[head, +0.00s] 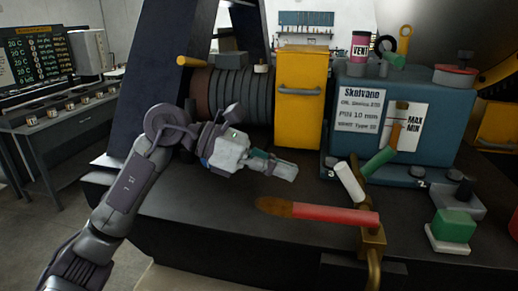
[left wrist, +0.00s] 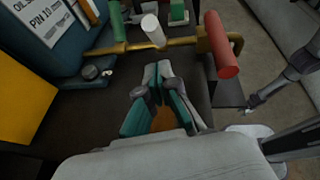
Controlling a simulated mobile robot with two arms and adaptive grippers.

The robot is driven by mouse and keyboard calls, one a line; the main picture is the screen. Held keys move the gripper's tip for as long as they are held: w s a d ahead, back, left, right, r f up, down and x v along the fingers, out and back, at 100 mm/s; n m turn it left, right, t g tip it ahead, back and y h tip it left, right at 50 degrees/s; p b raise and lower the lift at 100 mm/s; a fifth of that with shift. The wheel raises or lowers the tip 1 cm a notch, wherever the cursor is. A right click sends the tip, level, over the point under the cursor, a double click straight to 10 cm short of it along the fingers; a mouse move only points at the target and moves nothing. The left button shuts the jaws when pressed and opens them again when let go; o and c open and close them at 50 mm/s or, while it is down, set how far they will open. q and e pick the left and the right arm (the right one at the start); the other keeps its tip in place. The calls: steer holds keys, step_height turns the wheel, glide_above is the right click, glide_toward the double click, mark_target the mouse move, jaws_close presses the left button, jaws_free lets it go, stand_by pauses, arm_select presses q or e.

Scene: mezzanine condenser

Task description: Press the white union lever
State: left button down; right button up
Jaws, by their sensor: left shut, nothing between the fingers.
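The white lever (head: 349,182) is a short white-handled grip on brass pipework, tilted up to the left, between a green lever (head: 378,161) and a long red lever (head: 330,214). My left gripper (head: 292,172) is shut and empty, left of the white lever and apart from it, above the dark bench top. In the left wrist view the white lever (left wrist: 153,30) stands just beyond my shut left fingertips (left wrist: 158,68), with a visible gap. The red lever (left wrist: 221,45) is to its right there. My right gripper does not show in the head view.
A blue tank (head: 440,125) stands behind the levers, with a yellow block (head: 302,88) and ribbed cylinder to its left. A green button block (head: 453,227) is at right. The dark bench top (head: 225,215) is clear at front left. A grey arm part (left wrist: 290,76) shows at right.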

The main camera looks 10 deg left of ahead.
arm_select(q)
steer(key=p, duration=0.2)
glide_toward(350, 183)
steer(key=w+d+f, duration=0.1)
steer(key=d+f, duration=0.1)
steer(key=shift+w+d+r+p, duration=0.25)
steer(key=shift+d+r+p, duration=0.1)
steer(key=shift+d, duration=0.15)
steer(key=shift+d+r+y+p, duration=0.25)
steer(key=shift+r+y+p, duration=0.05)
steer(key=shift+r+p, duration=0.1)
